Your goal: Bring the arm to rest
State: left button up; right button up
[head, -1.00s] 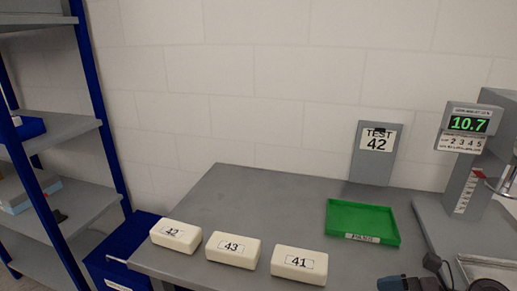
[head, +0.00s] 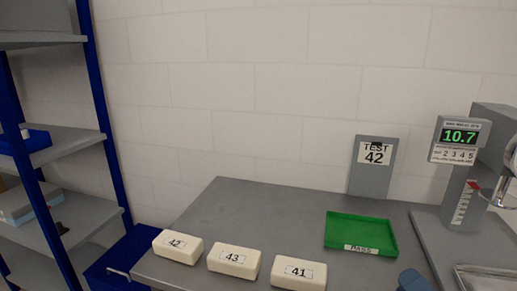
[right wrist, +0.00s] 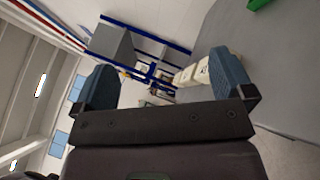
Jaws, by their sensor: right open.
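My right gripper (right wrist: 165,85) shows in the right wrist view with its two blue fingers wide apart and nothing between them. In the head view only a blue finger (head: 413,281) of it shows at the bottom edge, right of the foam blocks. Foam block 42 (head: 178,247), foam block 43 (head: 233,263) and foam block 41 (head: 298,273) lie in a row along the front of the grey table (head: 270,215). The green PASS tray (head: 360,234) is empty. My left gripper is in neither view.
A sign reading TEST 42 (head: 376,155) stands at the back. The test machine's display (head: 460,137) reads 10.7, at the right. A blue bin (head: 125,255) and a shelf rack (head: 75,150) stand at the left. The table behind the blocks is clear.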

jog(key=s+d+f+m+g+h, duration=0.35)
jog(key=m+h, duration=0.25)
jog(key=m, duration=0.4)
jog(key=s+d+f+m+g+h, duration=0.2)
jog(key=f+m+h, duration=0.35)
jog(key=m, duration=0.35)
jog(key=s+a+f+m+g+y, duration=0.25)
jog(key=s+f+m+g, duration=0.2)
jog(key=s, duration=0.25)
jog(key=s+a+f+m+g+y, duration=0.1)
jog(key=s+a+f+m+g, duration=0.25)
jog(key=s+g, duration=0.35)
jog(key=w+f+t, duration=0.6)
jog(key=f+t, duration=0.3)
jog(key=f, duration=0.1)
jog(key=shift+w, duration=0.3)
